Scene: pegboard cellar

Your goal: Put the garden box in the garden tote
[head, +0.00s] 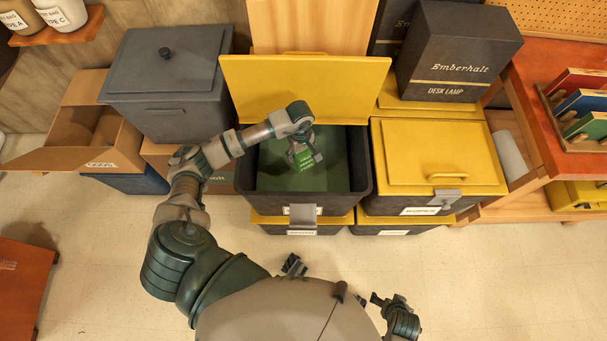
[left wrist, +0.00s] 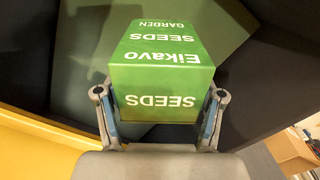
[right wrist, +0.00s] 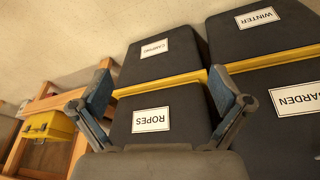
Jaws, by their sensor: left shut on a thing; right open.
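The garden box (left wrist: 160,80) is a green carton printed "Eikavo SEEDS GARDEN" in the left wrist view. My left gripper (head: 304,156) is shut on it, with one finger on each side. In the head view the box (head: 306,178) hangs below the gripper, within the opening of the garden tote (head: 363,170). That tote is dark, with its yellow lid (head: 300,85) raised at the back. Its "GARDEN" label shows in the right wrist view (right wrist: 297,98). I cannot tell whether the box touches the tote's bottom. My right gripper (right wrist: 160,92) is open and empty before the "ROPES" tote.
The closed "ROPES" tote (head: 440,155) stands just right, with the "Emberhalt" lamp box (head: 455,55) behind it. A grey bin (head: 170,80) and an open cardboard box (head: 88,125) stand left. The floor in front (head: 490,270) is clear.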

